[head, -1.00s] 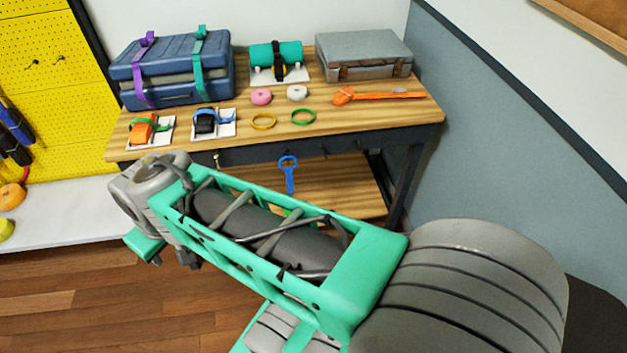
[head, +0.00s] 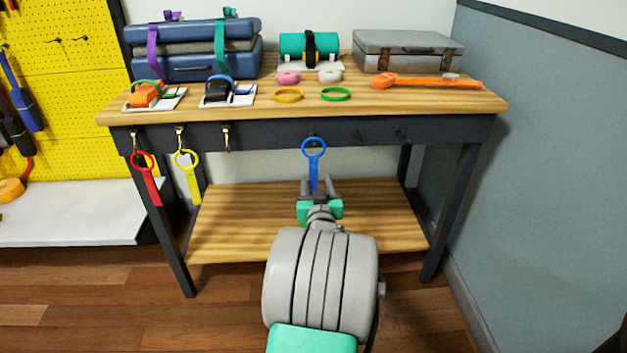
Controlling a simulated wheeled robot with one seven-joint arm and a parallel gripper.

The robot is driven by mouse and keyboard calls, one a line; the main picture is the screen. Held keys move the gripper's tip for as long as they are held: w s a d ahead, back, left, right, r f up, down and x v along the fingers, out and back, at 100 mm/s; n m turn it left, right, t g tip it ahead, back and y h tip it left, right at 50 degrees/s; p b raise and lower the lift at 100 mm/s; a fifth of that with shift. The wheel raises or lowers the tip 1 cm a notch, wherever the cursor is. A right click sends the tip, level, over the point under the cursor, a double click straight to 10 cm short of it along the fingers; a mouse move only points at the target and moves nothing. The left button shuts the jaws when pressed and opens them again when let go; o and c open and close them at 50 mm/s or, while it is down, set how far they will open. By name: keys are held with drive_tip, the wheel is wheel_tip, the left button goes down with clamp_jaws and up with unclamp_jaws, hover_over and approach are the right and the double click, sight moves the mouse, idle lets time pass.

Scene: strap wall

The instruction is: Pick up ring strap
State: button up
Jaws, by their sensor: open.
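A blue ring strap (head: 314,149) hangs from a hook at the middle of the table's dark front rail, its ring at the top and its tail hanging down. My gripper (head: 317,184) is open in front of the rail, with its fingers on either side of the blue strap's lower tail in the picture. Whether they touch it I cannot tell. A red ring strap (head: 148,181) and a yellow ring strap (head: 188,176) hang from hooks at the left end of the rail. The lowest end of the blue strap is hidden by my gripper.
The wooden tabletop (head: 420,101) holds cases, a teal roll (head: 296,44), tape rolls, a yellow ring (head: 289,96), a green ring (head: 336,94) and an orange strap (head: 430,82). A lower wooden shelf (head: 235,225) lies below the rail.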

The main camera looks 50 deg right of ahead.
sight(314, 181)
drive_tip(key=x, duration=0.2)
drive_tip(key=b+x, duration=0.1)
drive_tip(key=x, duration=0.1)
drive_tip(key=shift+w+f+b, duration=0.2)
drive_tip(key=shift+w+b, duration=0.1)
drive_tip(key=shift+w, duration=0.1)
drive_tip(key=shift+w+d+r, duration=0.15)
drive_tip(key=shift+d, duration=0.05)
clamp_jaws()
